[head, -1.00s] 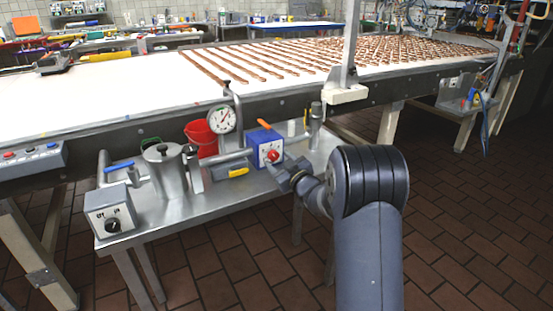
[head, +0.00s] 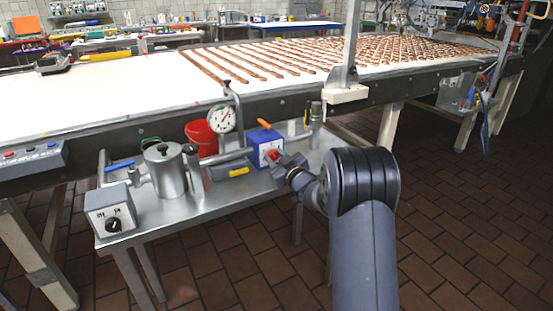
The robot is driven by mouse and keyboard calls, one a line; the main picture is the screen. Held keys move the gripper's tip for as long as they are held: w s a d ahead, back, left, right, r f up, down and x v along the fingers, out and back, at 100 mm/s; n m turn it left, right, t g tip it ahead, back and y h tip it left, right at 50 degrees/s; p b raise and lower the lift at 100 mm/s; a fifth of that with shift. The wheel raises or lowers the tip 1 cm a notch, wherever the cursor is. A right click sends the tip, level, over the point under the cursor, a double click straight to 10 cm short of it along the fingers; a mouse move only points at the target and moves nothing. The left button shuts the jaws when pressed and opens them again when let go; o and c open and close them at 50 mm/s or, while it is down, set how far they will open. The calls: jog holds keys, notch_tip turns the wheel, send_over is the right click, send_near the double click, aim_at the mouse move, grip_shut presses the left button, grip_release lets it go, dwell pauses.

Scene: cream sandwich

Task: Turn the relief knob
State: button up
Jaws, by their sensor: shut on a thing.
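A blue box (head: 260,141) with a white dial face stands on the steel side table, an orange lever on top. The red knob (head: 273,156) on its face is partly covered by my gripper (head: 277,160). My gripper comes from the right and its jaws are shut on the red knob; the fingertips are small and hard to make out. A round pressure gauge (head: 222,119) stands on the pipe to the left of the box; its exact reading is too small to tell.
The steel table (head: 215,215) also bears a lidded metal pot (head: 166,172), a grey box with a black knob (head: 112,210), and a blue-handled valve (head: 118,165). A red bucket (head: 201,139) is behind. The long white conveyor (head: 120,95) runs behind. The tiled floor at right is clear.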

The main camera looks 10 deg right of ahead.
jog(key=shift+c, duration=0.9)
jog(key=shift+m, duration=0.3)
jog(key=m+p, duration=0.1)
jog(key=m, duration=0.1)
jog(key=shift+m+p, duration=0.3)
jog(key=shift+p, duration=0.1)
jog(key=shift+m+p, duration=0.55)
jog(key=shift+m, duration=0.75)
jog(key=o, duration=1)
